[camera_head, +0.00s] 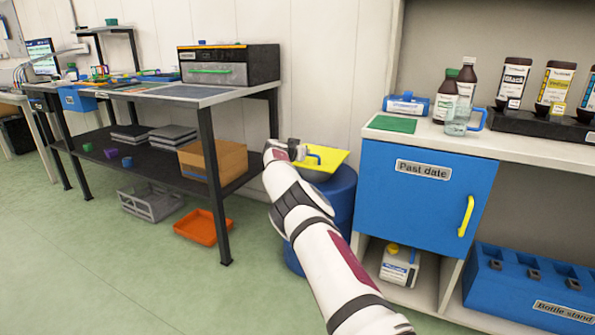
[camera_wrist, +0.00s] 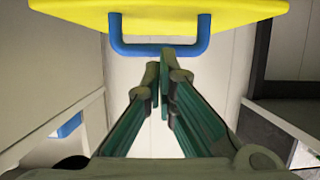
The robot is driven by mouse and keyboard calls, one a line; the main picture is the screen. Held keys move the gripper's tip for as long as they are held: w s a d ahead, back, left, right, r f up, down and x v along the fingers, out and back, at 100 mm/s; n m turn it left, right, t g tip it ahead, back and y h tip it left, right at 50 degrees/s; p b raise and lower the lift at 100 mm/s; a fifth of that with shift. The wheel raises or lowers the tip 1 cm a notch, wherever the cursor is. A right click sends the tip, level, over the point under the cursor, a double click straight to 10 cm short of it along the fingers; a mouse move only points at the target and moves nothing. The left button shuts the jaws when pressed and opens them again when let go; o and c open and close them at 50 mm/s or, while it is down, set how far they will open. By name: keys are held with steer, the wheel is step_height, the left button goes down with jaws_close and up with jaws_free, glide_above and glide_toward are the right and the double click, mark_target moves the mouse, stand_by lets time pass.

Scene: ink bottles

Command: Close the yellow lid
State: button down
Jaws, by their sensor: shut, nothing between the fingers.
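The yellow lid (camera_head: 333,163) is at the top of a blue drum (camera_head: 338,192) beside the white counter, and looks tilted. It has a blue handle. In the wrist view the yellow lid (camera_wrist: 160,12) spans the top, with its blue handle (camera_wrist: 160,50) hanging just ahead of my gripper (camera_wrist: 160,70). My gripper is shut and empty, its fingertips close to the handle; whether they touch it is unclear. In the head view my gripper (camera_head: 302,153) is at the lid's left side. My arm hides part of the drum, and the drum's opening is not visible.
A blue cabinet door (camera_head: 425,197) with a yellow handle stands right of the drum. Bottles (camera_head: 459,85) stand on the counter above it. A dark workbench (camera_head: 200,93) with a cardboard box (camera_head: 212,160) below is on the left. Green floor (camera_head: 130,270) is clear at lower left.

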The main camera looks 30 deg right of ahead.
steer(key=s+a+f, duration=0.4)
steer(key=a+f, duration=0.1)
steer(key=f, duration=0.1)
steer(key=shift+a, duration=0.2)
